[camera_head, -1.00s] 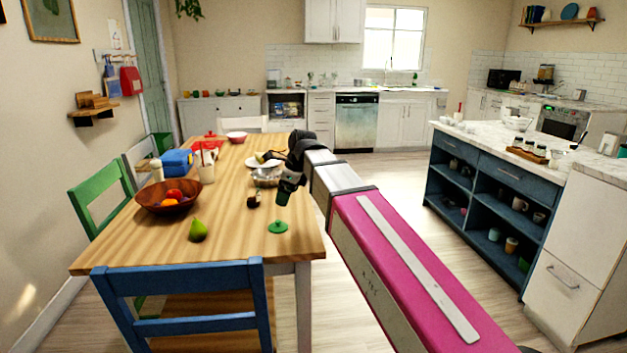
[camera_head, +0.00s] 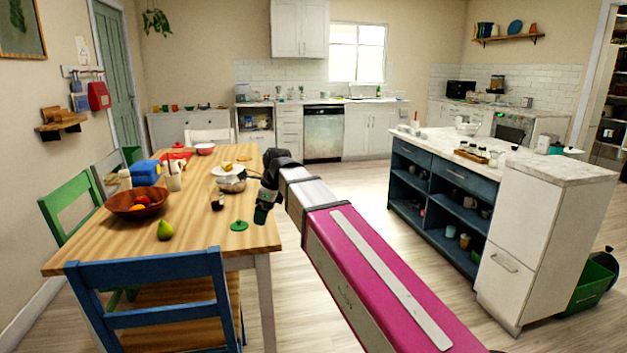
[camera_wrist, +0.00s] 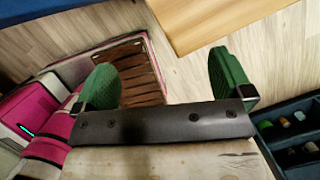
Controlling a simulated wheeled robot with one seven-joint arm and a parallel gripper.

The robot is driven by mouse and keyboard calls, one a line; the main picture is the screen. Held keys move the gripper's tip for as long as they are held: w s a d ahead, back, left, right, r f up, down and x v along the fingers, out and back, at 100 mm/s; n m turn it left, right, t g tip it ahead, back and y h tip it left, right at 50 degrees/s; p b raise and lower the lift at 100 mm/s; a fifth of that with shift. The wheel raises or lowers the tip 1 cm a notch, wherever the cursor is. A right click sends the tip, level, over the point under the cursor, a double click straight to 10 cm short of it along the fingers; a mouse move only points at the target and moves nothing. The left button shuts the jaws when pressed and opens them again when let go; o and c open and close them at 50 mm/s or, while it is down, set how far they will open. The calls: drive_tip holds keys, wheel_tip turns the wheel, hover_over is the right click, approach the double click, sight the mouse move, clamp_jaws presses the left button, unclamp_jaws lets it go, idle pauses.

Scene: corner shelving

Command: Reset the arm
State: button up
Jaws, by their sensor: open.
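My gripper (camera_head: 262,214) hangs at the right edge of the wooden table (camera_head: 95,257) in the head view, at the end of my pink and white arm. In the wrist view my gripper (camera_wrist: 165,78) shows two green fingers spread wide apart. Nothing is between them. Below them are the light plank floor and a corner of the table (camera_wrist: 215,18).
The table holds a fruit bowl (camera_head: 135,203), a pear (camera_head: 165,230), a metal bowl (camera_head: 232,184) and a blue box (camera_head: 146,172). A blue chair (camera_head: 150,268) stands in front. A blue island (camera_head: 440,200) is at right. Open floor lies between table and island.

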drive_tip(key=s+d+f+n+h, duration=0.1)
drive_tip(key=s+d+f+n, duration=0.2)
drive_tip(key=d+f+n, duration=0.3)
drive_tip(key=s+d+f+n+h, duration=0.1)
drive_tip(key=s+d+f+n, duration=0.2)
drive_tip(key=d+f, duration=1.1)
drive_tip(key=s+d+f+n+h, duration=0.1)
drive_tip(key=s+d+f+n, duration=0.2)
drive_tip(key=d+f+n, duration=0.7)
drive_tip(key=d+f, duration=0.1)
drive_tip(key=d, duration=0.3)
drive_tip(key=shift+d+g, duration=0.15)
drive_tip(key=shift+g, duration=0.15)
